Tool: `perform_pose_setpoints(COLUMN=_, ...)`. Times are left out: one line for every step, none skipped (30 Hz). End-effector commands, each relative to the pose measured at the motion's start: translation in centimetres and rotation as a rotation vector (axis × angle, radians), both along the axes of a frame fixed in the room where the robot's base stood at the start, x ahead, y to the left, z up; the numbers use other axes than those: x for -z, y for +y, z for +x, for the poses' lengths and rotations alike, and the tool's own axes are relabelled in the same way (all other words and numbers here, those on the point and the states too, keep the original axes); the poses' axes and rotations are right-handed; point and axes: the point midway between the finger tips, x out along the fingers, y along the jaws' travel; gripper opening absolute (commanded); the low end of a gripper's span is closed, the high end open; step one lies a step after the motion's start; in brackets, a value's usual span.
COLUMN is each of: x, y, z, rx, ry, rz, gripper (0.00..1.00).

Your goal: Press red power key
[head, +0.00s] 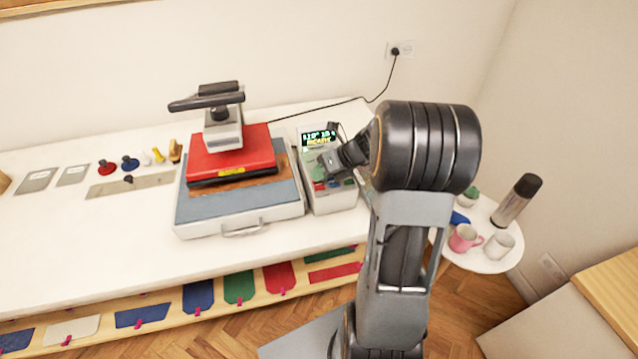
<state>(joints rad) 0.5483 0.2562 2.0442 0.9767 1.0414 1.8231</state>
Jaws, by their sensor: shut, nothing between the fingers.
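A pale control box (335,202) stands on the white table, just right of the heat press. Its lit display (318,139) shows green and yellow text that seems to end in "READY". A small red key (318,186) shows low on its face, with a green patch beside it; labels are too small to read. My gripper (329,166) is shut and empty, over the middle of the box face, just above the red key. My wrist hides the right part of the face. Whether the fingertips touch the box, I cannot tell.
The heat press (232,150), with a red upper plate and dark handle, stands on the left. A black cable runs to the wall outlet (400,49). A round side table (487,264) at right holds a pink mug (464,238), white mug (498,246) and flask (516,201).

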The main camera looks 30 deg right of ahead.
Motion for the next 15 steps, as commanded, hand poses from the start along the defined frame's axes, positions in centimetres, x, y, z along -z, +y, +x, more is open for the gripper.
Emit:
perform_pose_setpoints(x=0.0, y=0.0, z=0.0, rx=0.0, ry=0.0, rz=0.0, gripper=0.0)
perform_pose_setpoints(x=0.0, y=0.0, z=0.0, rx=0.0, ry=0.0, rz=0.0, gripper=0.0)
perform_pose_setpoints(x=0.0, y=0.0, z=0.0, rx=0.0, ry=0.0, rz=0.0, gripper=0.0)
perform_pose_setpoints(x=0.0, y=0.0, z=0.0, rx=0.0, ry=0.0, rz=0.0, gripper=0.0)
perform_pose_setpoints(x=0.0, y=0.0, z=0.0, rx=0.0, ry=0.0, rz=0.0, gripper=0.0)
perform_pose_setpoints(x=0.0, y=0.0, z=0.0, rx=0.0, ry=0.0, rz=0.0, gripper=0.0)
perform_pose_setpoints(x=0.01, y=0.01, z=0.0, rx=0.0, ry=0.0, rz=0.0, gripper=0.0)
perform_pose_setpoints(x=0.03, y=0.0, z=0.0, rx=0.0, ry=0.0, rz=0.0, gripper=0.0)
perform_pose_setpoints(x=0.08, y=0.0, z=0.0, rx=0.0, ry=0.0, rz=0.0, gripper=0.0)
perform_pose_setpoints(x=0.12, y=0.0, z=0.0, rx=0.0, ry=0.0, rz=0.0, gripper=0.0)
perform_pose_setpoints(x=0.19, y=-0.01, z=-0.01, rx=0.0, ry=0.0, rz=0.0, gripper=0.0)
perform_pose_setpoints(x=0.29, y=0.0, z=0.0, rx=0.0, ry=0.0, rz=0.0, gripper=0.0)
perform_pose_setpoints(x=0.37, y=0.0, z=0.0, rx=0.0, ry=0.0, rz=0.0, gripper=0.0)
perform_pose_setpoints(x=0.47, y=-0.01, z=0.0, rx=0.0, ry=0.0, rz=0.0, gripper=0.0)
perform_pose_setpoints(x=0.6, y=-0.01, z=-0.01, rx=0.001, ry=0.001, rz=0.0, gripper=0.0)
